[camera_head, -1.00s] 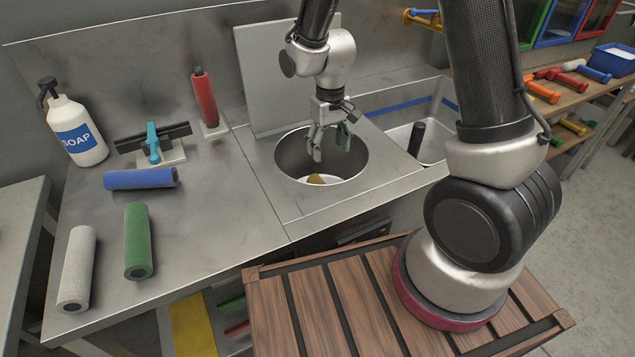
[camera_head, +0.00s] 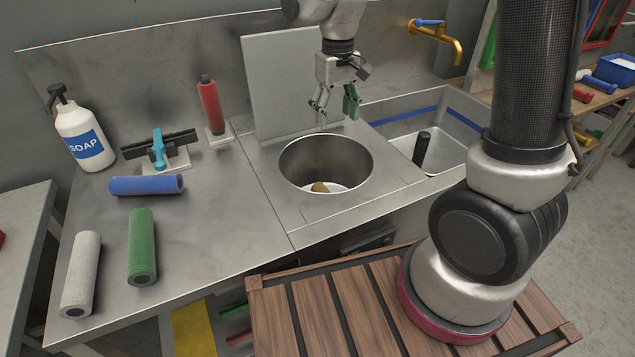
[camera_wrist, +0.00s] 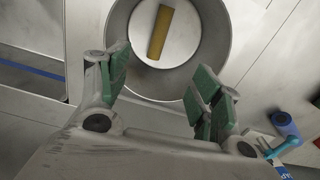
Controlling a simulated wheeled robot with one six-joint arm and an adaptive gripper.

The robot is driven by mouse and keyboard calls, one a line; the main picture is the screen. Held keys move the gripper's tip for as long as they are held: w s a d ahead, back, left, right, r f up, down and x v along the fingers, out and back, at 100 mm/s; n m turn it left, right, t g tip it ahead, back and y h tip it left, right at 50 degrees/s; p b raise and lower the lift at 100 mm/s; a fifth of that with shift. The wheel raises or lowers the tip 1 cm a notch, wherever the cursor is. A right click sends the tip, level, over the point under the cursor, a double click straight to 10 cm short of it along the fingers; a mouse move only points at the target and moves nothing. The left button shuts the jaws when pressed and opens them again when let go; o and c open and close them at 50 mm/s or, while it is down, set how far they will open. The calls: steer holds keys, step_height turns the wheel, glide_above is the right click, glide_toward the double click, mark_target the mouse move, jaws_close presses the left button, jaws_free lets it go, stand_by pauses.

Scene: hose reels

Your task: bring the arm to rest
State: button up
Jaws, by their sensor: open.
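My gripper (camera_head: 336,104) is open and empty, above the back rim of the round metal basin (camera_head: 325,152) in the counter. In the wrist view its green-padded fingers (camera_wrist: 165,95) stand apart, with the basin (camera_wrist: 225,45) beyond them. A yellow-brown piece (camera_head: 320,187) lies on the white bottom of the basin, and it also shows in the wrist view (camera_wrist: 160,32). The fingers do not touch it. My arm reaches in from the top of the head view, and its upper part is cut off there.
On the counter are a soap bottle (camera_head: 82,135), blue (camera_head: 146,185), green (camera_head: 142,246) and white (camera_head: 81,274) rollers, a red roller (camera_head: 209,105) upright, and a cyan-clamped holder (camera_head: 158,148). A sink (camera_head: 455,135) with a brass tap (camera_head: 437,40) lies right. A grey panel (camera_head: 290,85) stands behind the basin.

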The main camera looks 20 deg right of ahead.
steer(key=s+d+r+m+t, duration=0.1)
steer(key=s+d+r+t, duration=0.1)
steer(key=s+d+r, duration=0.4)
steer(key=s+d+r+m+t, duration=0.2)
steer(key=s+d+r, duration=0.5)
steer(key=s, duration=0.7)
steer(key=shift+s+d+r, duration=0.15)
steer(key=shift+s+d, duration=0.1)
steer(key=shift+d, duration=0.65)
